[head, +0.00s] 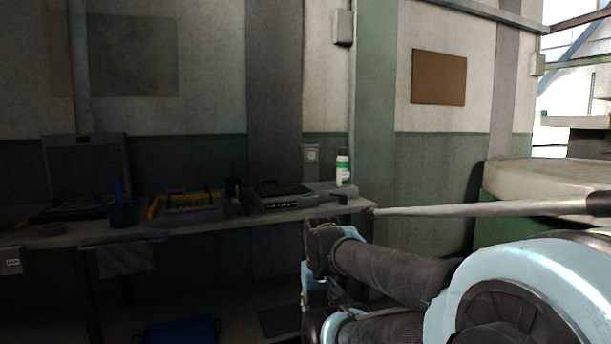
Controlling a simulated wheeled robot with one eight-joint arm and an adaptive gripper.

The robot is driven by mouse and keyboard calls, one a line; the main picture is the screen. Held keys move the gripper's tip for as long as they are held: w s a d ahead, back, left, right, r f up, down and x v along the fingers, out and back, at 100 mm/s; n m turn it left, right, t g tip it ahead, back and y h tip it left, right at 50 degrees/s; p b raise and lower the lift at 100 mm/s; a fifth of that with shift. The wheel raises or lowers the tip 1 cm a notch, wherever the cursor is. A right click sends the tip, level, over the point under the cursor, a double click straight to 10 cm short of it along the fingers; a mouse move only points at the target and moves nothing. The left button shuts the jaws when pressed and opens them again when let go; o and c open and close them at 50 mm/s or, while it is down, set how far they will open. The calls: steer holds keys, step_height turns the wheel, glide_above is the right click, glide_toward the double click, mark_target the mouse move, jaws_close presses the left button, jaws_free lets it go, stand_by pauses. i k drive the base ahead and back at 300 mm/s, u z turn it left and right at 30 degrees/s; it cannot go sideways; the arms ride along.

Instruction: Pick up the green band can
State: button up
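A white can with a green band and a dark cap (343,167) stands upright near the right end of the workbench (190,228), close to the green wall pillar. Its lower part is at a small grey block or ledge; I cannot tell whether it stands on it or behind it. My arm reaches in from the lower right, with its dark sleeved links below and right of the can.
A grey flat device (283,196) and a small dark cup (342,199) are near the can. A yellow-edged tray (187,207), a blue holder (122,214) and an open case (86,171) lie farther left. A blue crate (180,331) is on the floor.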

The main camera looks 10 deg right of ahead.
mark_target(342, 173)
steer(key=u, duration=0.2)
steer(key=i, duration=1)
steer(key=z, duration=0.05)
